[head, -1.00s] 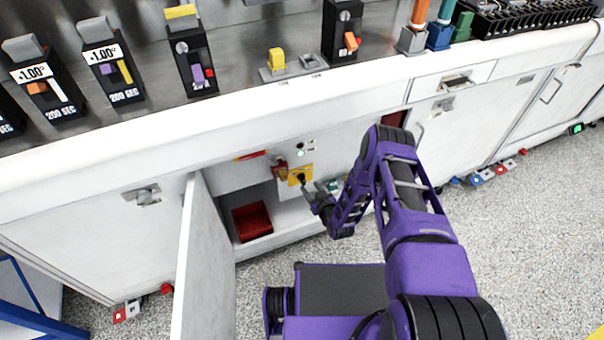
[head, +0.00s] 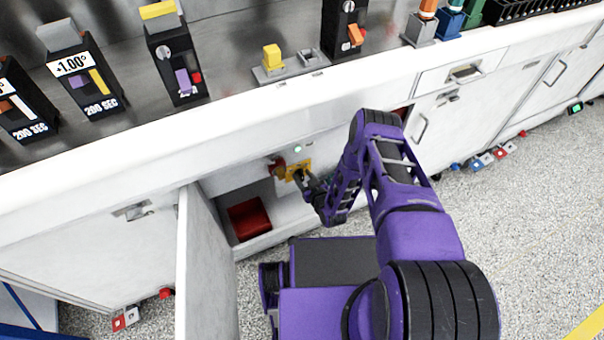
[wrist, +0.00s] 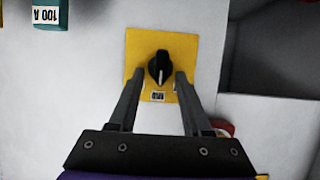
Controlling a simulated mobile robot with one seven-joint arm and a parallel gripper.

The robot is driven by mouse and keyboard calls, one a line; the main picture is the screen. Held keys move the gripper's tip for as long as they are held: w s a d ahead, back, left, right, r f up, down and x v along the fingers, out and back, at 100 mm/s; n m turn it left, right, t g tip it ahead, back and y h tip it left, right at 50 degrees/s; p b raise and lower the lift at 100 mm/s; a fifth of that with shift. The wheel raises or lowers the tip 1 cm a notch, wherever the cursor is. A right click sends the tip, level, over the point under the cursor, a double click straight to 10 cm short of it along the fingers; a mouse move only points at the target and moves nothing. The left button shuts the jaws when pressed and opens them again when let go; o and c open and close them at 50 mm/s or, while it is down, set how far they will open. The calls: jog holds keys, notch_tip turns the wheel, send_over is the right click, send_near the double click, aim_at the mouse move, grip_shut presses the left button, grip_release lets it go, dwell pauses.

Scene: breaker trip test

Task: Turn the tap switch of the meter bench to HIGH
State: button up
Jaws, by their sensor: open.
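The tap switch is a black knob (wrist: 159,67) on a yellow plate (wrist: 186,48), seen in the wrist view on a pale panel. In the head view the yellow plate (head: 305,165) shows inside the open cabinet, partly hidden by my gripper. My gripper (wrist: 162,78) is open, its two dark fingers on either side of the knob's lower part; I cannot tell whether they touch it. It also shows in the head view (head: 300,178), at the plate. A small label (wrist: 157,96) sits below the knob, its text too small to read.
An open cabinet door (head: 200,265) stands left of my arm. A red bin (head: 249,218) sits inside the cabinet. A red part (head: 277,168) is left of the plate. A teal block marked 100 A (wrist: 48,14) is at the upper left in the wrist view.

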grip_shut()
dwell(0.6)
jog(key=m+y, duration=0.1)
jog(key=m, duration=0.1)
jog(key=d+m+y, duration=0.1)
jog(key=m, duration=0.1)
jog(key=m+g+y, duration=0.1)
jog(key=m+y, duration=0.1)
jog(key=shift+w+d+f+m, duration=0.15)
jog(key=shift+w+f+m, duration=0.1)
jog(key=shift+f+m, duration=0.15)
dwell(0.6)
